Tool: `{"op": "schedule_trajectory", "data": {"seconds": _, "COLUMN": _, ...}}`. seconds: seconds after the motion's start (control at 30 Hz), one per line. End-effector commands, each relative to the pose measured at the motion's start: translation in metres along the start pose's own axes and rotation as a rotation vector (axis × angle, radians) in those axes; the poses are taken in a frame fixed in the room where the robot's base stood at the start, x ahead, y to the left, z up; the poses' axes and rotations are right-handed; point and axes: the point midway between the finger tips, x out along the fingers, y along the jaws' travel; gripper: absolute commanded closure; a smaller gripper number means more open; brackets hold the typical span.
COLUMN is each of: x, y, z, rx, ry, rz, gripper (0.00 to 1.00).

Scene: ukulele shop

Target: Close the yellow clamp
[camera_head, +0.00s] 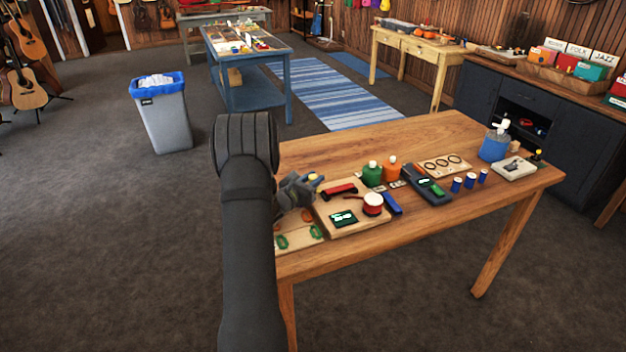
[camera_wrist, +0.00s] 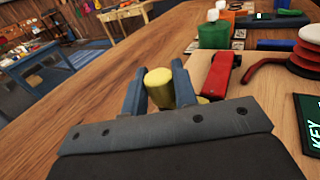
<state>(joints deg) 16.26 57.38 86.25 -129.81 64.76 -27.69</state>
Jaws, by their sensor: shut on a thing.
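The yellow clamp (camera_wrist: 160,88) stands upright between the two fingers of my gripper (camera_wrist: 159,92) in the wrist view, and both fingers touch its sides. Its lower part is hidden behind the gripper body. In the head view only a small yellow bit of the clamp (camera_head: 313,177) shows beside my gripper (camera_head: 311,182), at the left end of the wooden table. From these views I cannot tell whether the clamp itself is open or closed. A red clamp-like tool (camera_wrist: 222,76) lies just right of my gripper on a wooden board (camera_head: 350,230).
On the board are a red-and-white round stack (camera_head: 373,203) and a dark key display (camera_head: 343,218). Green (camera_head: 372,174) and orange (camera_head: 392,169) bottles stand behind it. Green loops (camera_head: 282,242) lie at the front left. The table (camera_head: 420,134) is clear along its back edge.

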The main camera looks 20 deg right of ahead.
Motion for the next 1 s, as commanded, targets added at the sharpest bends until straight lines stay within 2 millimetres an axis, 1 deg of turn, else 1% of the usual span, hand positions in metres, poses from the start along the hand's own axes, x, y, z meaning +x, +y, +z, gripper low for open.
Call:
{"op": "schedule_trajectory", "data": {"seconds": 0.6, "x": 0.0013, "y": -0.0009, "z": 0.0021, "rx": 0.001, "ry": -0.008, "rz": 0.328, "gripper": 0.97}}
{"op": "schedule_trajectory", "data": {"seconds": 0.8, "x": 0.0004, "y": -0.0001, "z": 0.0017, "rx": 0.001, "ry": -0.007, "rz": 0.372, "gripper": 0.97}}
{"op": "schedule_trajectory", "data": {"seconds": 1.0, "x": 0.0003, "y": 0.0002, "z": 0.0017, "rx": 0.0, "ry": -0.007, "rz": 0.375, "gripper": 0.97}}
